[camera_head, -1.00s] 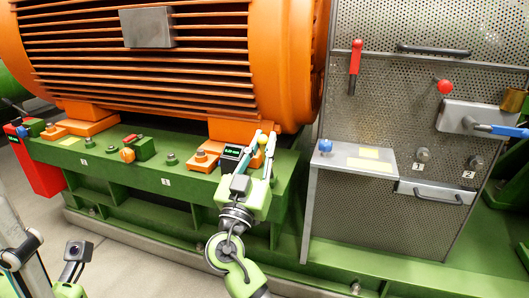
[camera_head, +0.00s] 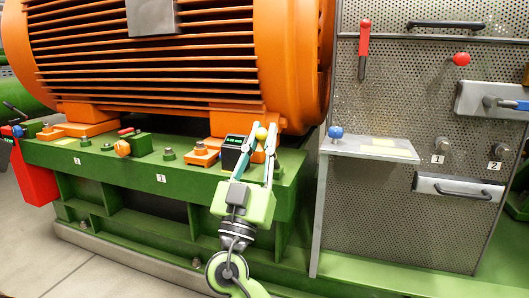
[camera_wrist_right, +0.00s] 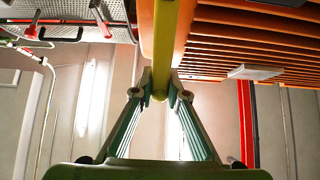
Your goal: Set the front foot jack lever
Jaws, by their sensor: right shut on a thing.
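My right gripper (camera_head: 262,134) is at the front orange foot of the big orange motor (camera_head: 150,60). Its two fingers are shut on a yellow lever, whose rounded yellow end (camera_head: 261,133) shows between the fingertips. In the right wrist view the yellow lever (camera_wrist_right: 164,45) runs from the top edge down to between the fingertips (camera_wrist_right: 159,92). The lever's lower part is hidden in the head view. My left gripper is not in view.
A black box with a green readout (camera_head: 233,152) stands just left of the fingers on the green base (camera_head: 140,172). An orange block with a bolt (camera_head: 200,155) is beside it. A perforated grey panel (camera_head: 400,90) with a red handle (camera_head: 364,45) and a shelf (camera_head: 370,148) stands to the right.

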